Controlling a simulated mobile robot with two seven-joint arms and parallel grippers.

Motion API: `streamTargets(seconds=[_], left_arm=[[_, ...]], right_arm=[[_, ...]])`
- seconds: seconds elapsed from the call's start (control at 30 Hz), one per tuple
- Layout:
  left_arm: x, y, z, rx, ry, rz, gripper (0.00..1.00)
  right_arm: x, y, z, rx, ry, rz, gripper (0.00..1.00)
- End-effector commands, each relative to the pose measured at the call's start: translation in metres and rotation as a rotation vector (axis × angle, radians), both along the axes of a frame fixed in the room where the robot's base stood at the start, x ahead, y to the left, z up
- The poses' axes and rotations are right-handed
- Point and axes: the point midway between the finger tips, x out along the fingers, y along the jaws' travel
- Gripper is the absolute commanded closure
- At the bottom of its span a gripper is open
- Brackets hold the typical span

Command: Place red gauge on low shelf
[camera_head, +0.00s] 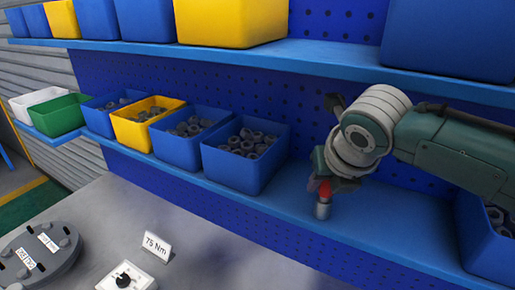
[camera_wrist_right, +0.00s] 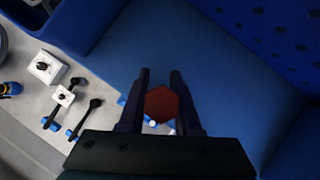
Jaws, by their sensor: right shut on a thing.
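The red gauge (camera_wrist_right: 160,104) is between the two fingers of my right gripper (camera_wrist_right: 160,90) in the right wrist view, its red six-sided top facing the camera. In the head view the gauge (camera_head: 323,198) hangs below my right gripper (camera_head: 335,178), red above with a grey metal lower end. It is upright, over the bare part of the low blue shelf (camera_head: 345,222), near its front edge. I cannot tell whether its lower end touches the shelf. My right gripper is shut on the gauge. My left gripper is not in view.
A blue bin (camera_head: 245,160) of dark nuts stands left of the gauge, and another blue bin (camera_head: 485,245) stands to the right. An upper shelf (camera_head: 340,62) with bins runs above my arm. Below is a grey bench with a "75 Nm" sign (camera_head: 156,246).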

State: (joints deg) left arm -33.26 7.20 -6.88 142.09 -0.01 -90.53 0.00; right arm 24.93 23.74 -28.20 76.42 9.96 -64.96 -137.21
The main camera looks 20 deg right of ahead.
Motion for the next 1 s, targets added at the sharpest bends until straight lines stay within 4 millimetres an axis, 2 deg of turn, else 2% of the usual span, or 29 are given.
streamTargets(seconds=[0.03, 0.3, 0.53, 0.77, 0.87, 1.0], left_arm=[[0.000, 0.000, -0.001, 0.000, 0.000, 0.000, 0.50], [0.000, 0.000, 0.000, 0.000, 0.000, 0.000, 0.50], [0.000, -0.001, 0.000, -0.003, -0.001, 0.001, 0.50], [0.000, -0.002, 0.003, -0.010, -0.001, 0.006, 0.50], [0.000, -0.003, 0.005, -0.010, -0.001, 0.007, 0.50], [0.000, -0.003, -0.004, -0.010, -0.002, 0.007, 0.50]], right_arm=[[0.000, 0.000, -0.002, -0.001, 0.000, -0.001, 0.67], [0.000, 0.000, -0.001, 0.000, 0.000, 0.000, 0.38], [0.000, 0.000, 0.000, 0.001, 0.000, -0.001, 0.38], [-0.006, 0.002, 0.015, -0.001, -0.004, 0.000, 0.38], [-0.015, 0.005, 0.029, -0.002, -0.004, 0.002, 0.38], [-0.039, 0.013, 0.024, -0.002, 0.001, 0.003, 0.38]])
